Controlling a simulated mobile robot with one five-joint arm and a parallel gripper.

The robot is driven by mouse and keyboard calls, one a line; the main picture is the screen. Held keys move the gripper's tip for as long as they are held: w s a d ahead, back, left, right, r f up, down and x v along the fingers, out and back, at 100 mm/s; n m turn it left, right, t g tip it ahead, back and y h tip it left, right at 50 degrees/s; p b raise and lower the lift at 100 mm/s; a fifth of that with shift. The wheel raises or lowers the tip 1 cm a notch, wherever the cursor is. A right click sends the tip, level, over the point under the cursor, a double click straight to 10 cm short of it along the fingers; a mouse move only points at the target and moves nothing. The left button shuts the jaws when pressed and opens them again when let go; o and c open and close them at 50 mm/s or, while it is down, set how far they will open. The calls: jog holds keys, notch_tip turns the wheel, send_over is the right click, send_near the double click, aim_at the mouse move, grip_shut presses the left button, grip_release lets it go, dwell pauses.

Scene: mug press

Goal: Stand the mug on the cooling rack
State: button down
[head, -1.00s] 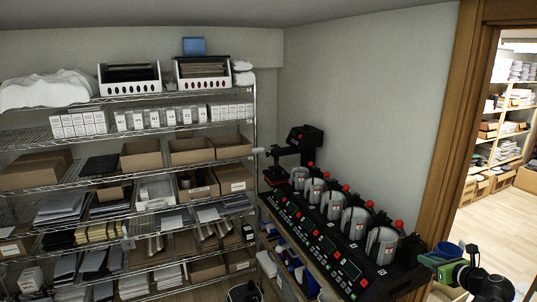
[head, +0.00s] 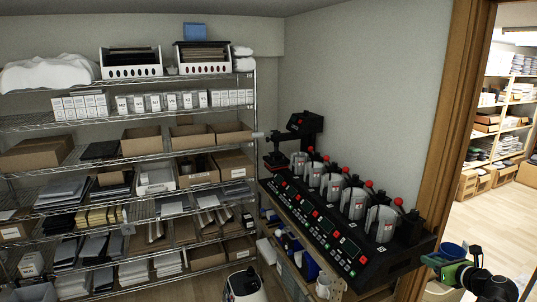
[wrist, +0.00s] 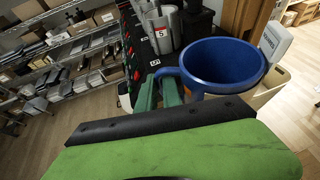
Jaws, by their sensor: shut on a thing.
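The blue mug (head: 453,250) is at the right edge of the head view, held up in the air by my gripper (head: 440,262). In the wrist view the mug (wrist: 225,62) is upright or nearly so, with its open mouth facing the camera and its inside looking empty. My gripper's green fingers (wrist: 158,92) are at the mug's left side, shut on it, apparently at the handle; the exact contact is partly hidden. I cannot make out a cooling rack for certain in either view.
A row of mug presses (head: 350,205) stands on a black bench along the wall. Wire shelves (head: 130,195) with boxes and papers fill the left. A wooden door frame (head: 452,110) opens to another room at right. A pale bin (wrist: 268,92) is below the mug.

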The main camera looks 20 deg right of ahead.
notch_tip(320, 180, down, 16)
jog(key=b, duration=1.4)
jog(key=shift+f, duration=0.15)
